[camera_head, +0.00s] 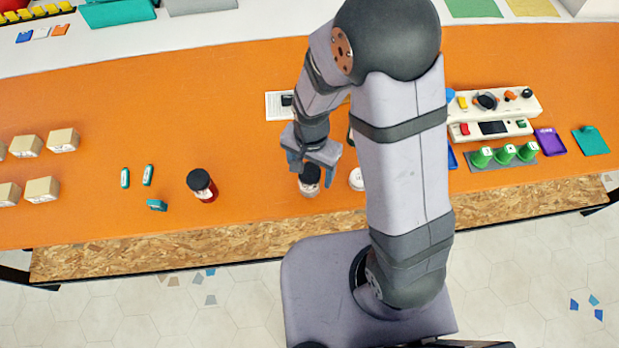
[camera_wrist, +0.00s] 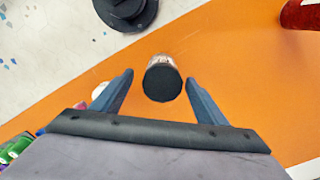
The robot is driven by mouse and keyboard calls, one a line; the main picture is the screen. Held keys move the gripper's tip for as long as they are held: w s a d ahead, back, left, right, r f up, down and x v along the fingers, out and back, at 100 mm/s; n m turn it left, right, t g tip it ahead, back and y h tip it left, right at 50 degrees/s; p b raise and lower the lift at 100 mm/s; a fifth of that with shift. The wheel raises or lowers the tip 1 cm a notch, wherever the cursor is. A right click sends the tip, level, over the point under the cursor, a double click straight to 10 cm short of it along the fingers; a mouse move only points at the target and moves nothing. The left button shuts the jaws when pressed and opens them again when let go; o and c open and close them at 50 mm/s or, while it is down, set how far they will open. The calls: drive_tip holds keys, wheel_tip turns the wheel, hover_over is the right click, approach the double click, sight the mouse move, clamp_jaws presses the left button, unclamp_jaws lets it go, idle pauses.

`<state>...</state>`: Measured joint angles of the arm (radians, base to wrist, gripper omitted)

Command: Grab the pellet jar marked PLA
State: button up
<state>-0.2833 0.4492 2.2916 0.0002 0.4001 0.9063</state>
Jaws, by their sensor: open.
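A jar with a black lid and a pale, clear-looking body (camera_head: 309,189) stands on the orange table below my gripper (camera_head: 311,176). In the wrist view its round black lid (camera_wrist: 163,84) lies between my two fingers (camera_wrist: 160,78), with a gap on each side. My gripper is open and holds nothing. A second jar, red with a black lid (camera_head: 201,185), stands to the left; part of its red body (camera_wrist: 300,14) shows at the upper right of the wrist view. A white round item (camera_head: 356,179) is just right of the gripper, partly hidden by my arm. No PLA marking is readable.
Small teal items (camera_head: 148,175) lie left of the red jar, and several cardboard boxes (camera_head: 63,140) stand farther left. At right are a control panel (camera_head: 495,101), green cups (camera_head: 504,153) and a purple tray (camera_head: 550,142). The table between the two jars is clear.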

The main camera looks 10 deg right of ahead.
drive_tip(key=shift+w+a+f+p, duration=0.1)
drive_tip(key=shift+f+p, duration=0.3)
drive_tip(key=shift+f, duration=0.85)
drive_tip(key=shift+a+f+p, duration=0.1)
drive_tip(key=shift+f+p, duration=0.3)
drive_tip(key=shift+f, duration=0.85)
drive_tip(key=shift+c, duration=0.7)
drive_tip(key=c, duration=1.1)
drive_tip(key=shift+r, duration=0.15)
drive_tip(key=shift+w+d+r+b, duration=0.1)
drive_tip(key=shift+r+b, duration=0.75)
drive_tip(key=shift+r, duration=4.1)
